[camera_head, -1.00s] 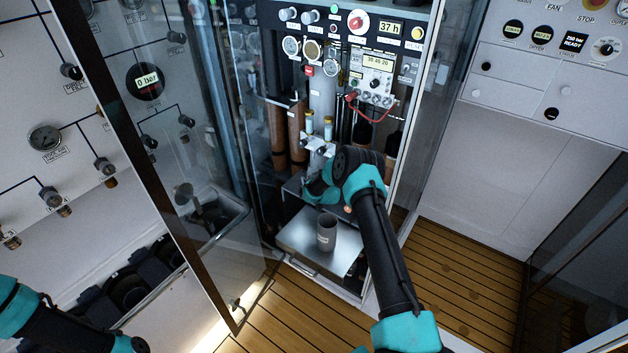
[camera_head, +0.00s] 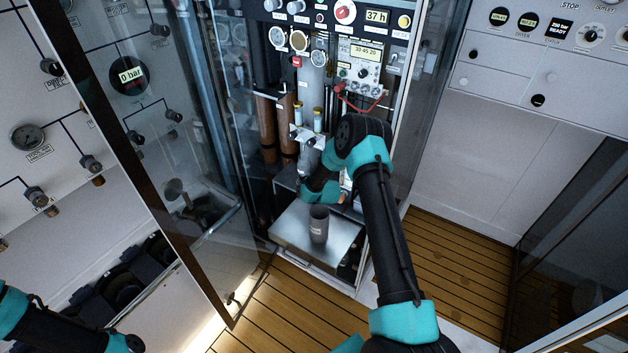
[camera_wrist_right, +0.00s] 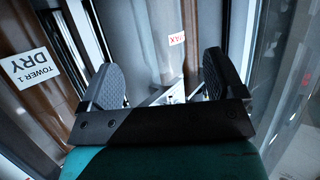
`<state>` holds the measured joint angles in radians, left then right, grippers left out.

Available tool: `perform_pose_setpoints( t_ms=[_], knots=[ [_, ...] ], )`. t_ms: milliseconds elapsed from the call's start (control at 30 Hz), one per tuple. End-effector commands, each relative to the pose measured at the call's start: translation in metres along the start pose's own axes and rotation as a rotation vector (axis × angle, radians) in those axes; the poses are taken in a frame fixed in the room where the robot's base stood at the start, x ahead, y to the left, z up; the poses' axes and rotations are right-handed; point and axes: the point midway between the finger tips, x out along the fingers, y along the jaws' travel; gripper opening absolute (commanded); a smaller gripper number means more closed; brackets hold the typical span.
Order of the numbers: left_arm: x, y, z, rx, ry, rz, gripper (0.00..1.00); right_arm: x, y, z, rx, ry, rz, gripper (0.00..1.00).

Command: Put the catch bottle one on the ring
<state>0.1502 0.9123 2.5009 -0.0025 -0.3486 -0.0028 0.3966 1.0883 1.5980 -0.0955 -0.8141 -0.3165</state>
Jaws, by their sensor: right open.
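A grey cylindrical cup with a small label (camera_head: 319,224), which may be the catch bottle, stands upright on a metal shelf (camera_head: 286,235) low in the open cabinet. I cannot make out the ring for certain. My right arm reaches into the cabinet, its wrist above and behind the cup; its fingertips are hidden in the head view. In the right wrist view my right gripper (camera_wrist_right: 163,80) has its two fingers wide apart with nothing held. Beyond them are a metal bracket (camera_wrist_right: 172,92) and a pale cylinder marked "MAX" (camera_wrist_right: 150,35). My left gripper is out of view.
A brown column labelled "TOWER 1 DRY" (camera_wrist_right: 35,70) stands left in the wrist view. The glass door (camera_head: 215,230) stands open on the left. A panel with gauges and a red cable (camera_head: 360,100) is above.

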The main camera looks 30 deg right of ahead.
Motion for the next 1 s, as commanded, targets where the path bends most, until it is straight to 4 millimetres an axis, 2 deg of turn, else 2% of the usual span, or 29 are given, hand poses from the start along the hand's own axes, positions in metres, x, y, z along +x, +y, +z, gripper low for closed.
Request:
perform_pose_setpoints(
  t_ms=[100, 300, 867, 1000],
  knots=[
    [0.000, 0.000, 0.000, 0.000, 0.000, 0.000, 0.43, -0.017, 0.000, 0.000, 0.000, -0.001, 0.000, 0.88],
    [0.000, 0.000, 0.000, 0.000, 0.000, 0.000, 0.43, -0.034, 0.000, 0.000, 0.000, 0.000, 0.000, 0.88],
    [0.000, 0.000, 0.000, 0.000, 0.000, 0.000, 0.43, -0.037, 0.000, 0.000, 0.000, 0.001, 0.001, 0.88],
    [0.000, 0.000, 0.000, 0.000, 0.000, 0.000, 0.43, -0.038, 0.001, -0.006, -0.003, 0.009, -0.001, 0.88]
  ],
)
